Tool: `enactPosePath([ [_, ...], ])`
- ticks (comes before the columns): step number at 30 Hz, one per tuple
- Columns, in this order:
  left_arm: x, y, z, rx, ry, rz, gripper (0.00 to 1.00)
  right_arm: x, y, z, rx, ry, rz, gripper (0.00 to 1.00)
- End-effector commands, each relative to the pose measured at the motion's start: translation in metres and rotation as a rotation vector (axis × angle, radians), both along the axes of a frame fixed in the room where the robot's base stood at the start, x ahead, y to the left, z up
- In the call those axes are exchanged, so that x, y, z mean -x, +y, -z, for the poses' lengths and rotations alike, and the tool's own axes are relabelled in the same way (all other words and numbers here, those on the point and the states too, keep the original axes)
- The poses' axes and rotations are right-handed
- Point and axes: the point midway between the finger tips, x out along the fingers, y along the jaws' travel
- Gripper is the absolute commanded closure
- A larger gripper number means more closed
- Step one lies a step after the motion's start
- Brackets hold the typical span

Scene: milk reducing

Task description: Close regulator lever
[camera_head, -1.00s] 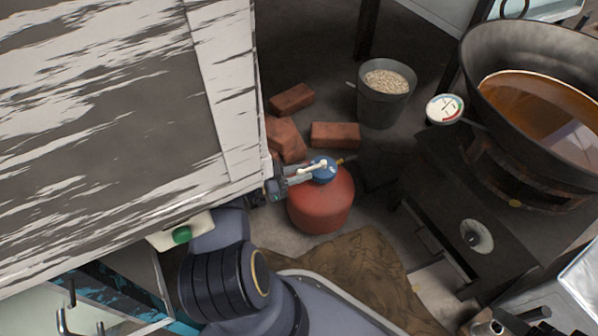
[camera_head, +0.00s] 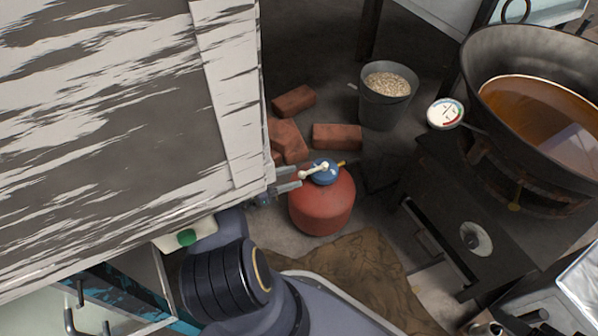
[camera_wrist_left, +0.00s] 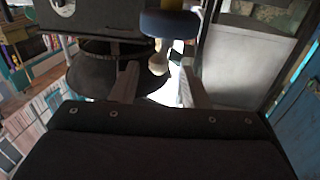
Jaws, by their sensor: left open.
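A red gas cylinder (camera_head: 322,208) stands on the floor with a blue regulator (camera_head: 325,177) on top. A cream lever (camera_head: 314,171) lies across the regulator and points left. My left gripper (camera_head: 299,180) is open, its fingertips at the lever's left end; contact cannot be told. In the left wrist view the two fingers (camera_wrist_left: 156,88) are apart, with the pale lever end (camera_wrist_left: 158,62) showing beyond and between them. The regulator (camera_wrist_left: 170,23) appears dark blue at the top there. My right gripper is not in view.
A weathered white cabinet (camera_head: 120,110) fills the left side, close to my arm. Bricks (camera_head: 337,136) and a bucket of grain (camera_head: 388,95) stand behind the cylinder. A stove (camera_head: 455,220) with a large pan (camera_head: 530,75) stands to the right.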

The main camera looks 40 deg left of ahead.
Motion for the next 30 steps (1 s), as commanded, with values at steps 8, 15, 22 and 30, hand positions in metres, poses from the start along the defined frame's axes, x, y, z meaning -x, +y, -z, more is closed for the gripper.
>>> enactPosePath([
  [8, 0.029, 0.021, -0.002, 0.001, -0.002, -0.001, 0.59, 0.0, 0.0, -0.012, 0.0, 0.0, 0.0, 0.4],
  [15, 0.032, 0.023, -0.001, 0.0, -0.002, 0.001, 0.59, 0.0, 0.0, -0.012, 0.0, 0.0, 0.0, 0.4],
  [22, 0.031, 0.022, -0.002, 0.0, -0.002, 0.001, 0.59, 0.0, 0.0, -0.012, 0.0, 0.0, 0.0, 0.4],
  [30, 0.03, 0.024, -0.001, -0.007, 0.006, -0.005, 0.59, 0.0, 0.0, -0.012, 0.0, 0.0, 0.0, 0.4],
])
